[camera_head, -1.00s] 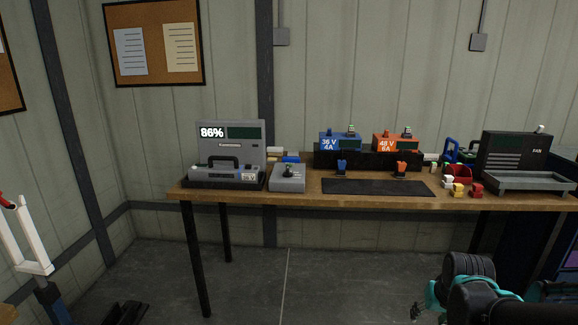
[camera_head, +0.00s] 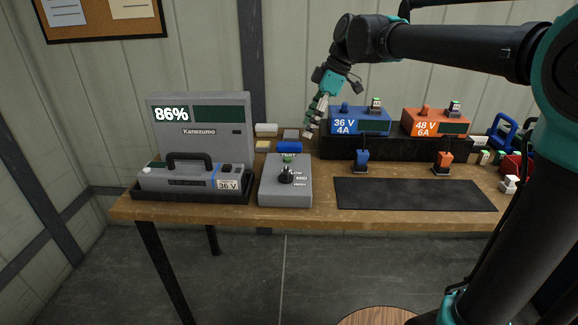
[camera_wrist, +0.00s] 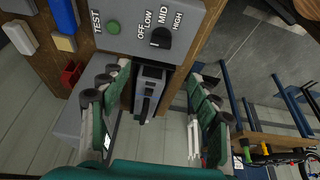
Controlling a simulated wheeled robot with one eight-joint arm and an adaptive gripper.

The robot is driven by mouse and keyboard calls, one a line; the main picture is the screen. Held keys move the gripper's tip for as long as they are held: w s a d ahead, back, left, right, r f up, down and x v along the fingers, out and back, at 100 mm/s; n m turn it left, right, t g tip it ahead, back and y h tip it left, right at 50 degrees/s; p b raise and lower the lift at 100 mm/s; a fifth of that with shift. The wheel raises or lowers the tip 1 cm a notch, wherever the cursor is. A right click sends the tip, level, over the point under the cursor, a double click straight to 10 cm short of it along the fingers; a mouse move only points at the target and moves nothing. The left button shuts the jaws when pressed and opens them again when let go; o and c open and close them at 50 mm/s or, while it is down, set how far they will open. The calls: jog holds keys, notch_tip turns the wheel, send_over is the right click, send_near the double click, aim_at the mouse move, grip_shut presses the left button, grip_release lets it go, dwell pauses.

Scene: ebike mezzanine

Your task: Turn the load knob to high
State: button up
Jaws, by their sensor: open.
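The load knob (camera_head: 287,175) is a black dial on top of a grey box (camera_head: 271,193) with LOW, MID and HIGH marks beside it. In the wrist view the knob (camera_wrist: 160,40) sits near the top, by OFF, LOW, MID and HIGH labels; its exact setting is hard to tell. A green TEST button (camera_wrist: 113,27) is on the same box. My gripper (camera_head: 312,122) is above and behind the box, to the right of the knob and apart from it. In the wrist view my gripper (camera_wrist: 158,82) has its fingers spread, with nothing held.
A grey tester (camera_head: 198,122) reading 86% stands left, with a handled 36 V battery (camera_head: 195,180) before it. Small blocks (camera_head: 289,146) lie behind the box. Blue (camera_head: 358,123) and orange (camera_head: 435,123) chargers stand right. A dark mat (camera_head: 415,195) lies empty.

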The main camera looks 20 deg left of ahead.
aim_at(287, 170)
jog(key=x, duration=1.6)
jog(key=shift+s+a, duration=0.1)
jog(key=c, duration=1.2)
jog(key=shift+o, duration=0.2)
